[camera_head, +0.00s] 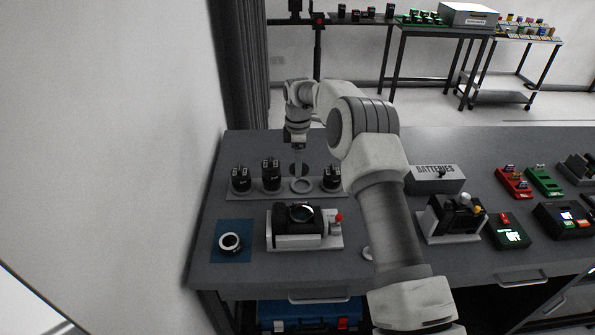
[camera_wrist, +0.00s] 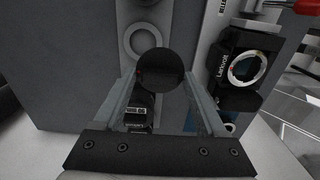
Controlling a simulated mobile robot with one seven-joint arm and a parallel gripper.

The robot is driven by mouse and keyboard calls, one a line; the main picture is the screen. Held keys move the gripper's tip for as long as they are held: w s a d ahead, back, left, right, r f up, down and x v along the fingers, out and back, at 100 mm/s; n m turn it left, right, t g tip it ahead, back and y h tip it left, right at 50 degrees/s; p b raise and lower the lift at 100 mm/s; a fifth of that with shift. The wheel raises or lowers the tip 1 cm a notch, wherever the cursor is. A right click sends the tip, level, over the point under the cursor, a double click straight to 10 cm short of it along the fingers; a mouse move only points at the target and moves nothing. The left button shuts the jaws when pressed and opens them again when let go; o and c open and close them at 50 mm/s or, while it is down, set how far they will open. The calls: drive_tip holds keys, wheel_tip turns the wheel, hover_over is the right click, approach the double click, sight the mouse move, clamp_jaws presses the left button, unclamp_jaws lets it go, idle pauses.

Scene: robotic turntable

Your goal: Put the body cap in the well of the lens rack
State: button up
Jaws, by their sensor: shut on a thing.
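My gripper (camera_head: 298,167) is above the lens rack (camera_head: 260,192) and points down. In the wrist view my gripper (camera_wrist: 160,78) is shut on the body cap (camera_wrist: 160,68), a round black disc between the fingertips. The rack's empty well, a pale ring (camera_head: 302,185), lies below the gripper between lenses. In the wrist view the well (camera_wrist: 135,29) shows just beyond the cap, partly covered by it. The cap appears held above the rack, apart from the well.
Black lenses (camera_head: 240,179) (camera_head: 271,175) (camera_head: 332,179) stand in the rack. A camera body (camera_head: 290,222) sits on a stand in front. A ring-shaped part (camera_head: 230,242) lies on a blue mat (camera_head: 220,256). A batteries box (camera_head: 435,180) stands right of my arm.

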drive_tip(key=shift+w+d+f, duration=0.2)
drive_tip(key=shift+w, duration=0.35)
drive_tip(key=shift+w+d+f, duration=0.2)
drive_tip(key=shift+w+f, duration=0.05)
drive_tip(key=shift+w, duration=0.3)
drive_tip(key=shift+w+d+f, duration=0.2)
drive_tip(key=shift+w, duration=0.35)
drive_tip(key=shift+r+p, duration=0.1)
drive_tip(key=shift+p, duration=0.25)
drive_tip(key=shift+f+b, duration=1.55)
drive_tip(key=shift+f, duration=1.45)
drive_tip(key=shift+f+b, duration=0.85)
drive_tip(key=shift+f, duration=0.2)
drive_tip(key=o, duration=1.2)
drive_tip(key=shift+o, duration=0.2)
wheel_tip(320, 180, up, 18)
drive_tip(key=p, duration=0.3)
drive_tip(key=shift+f+p, duration=0.25)
drive_tip(key=shift+p, duration=0.15)
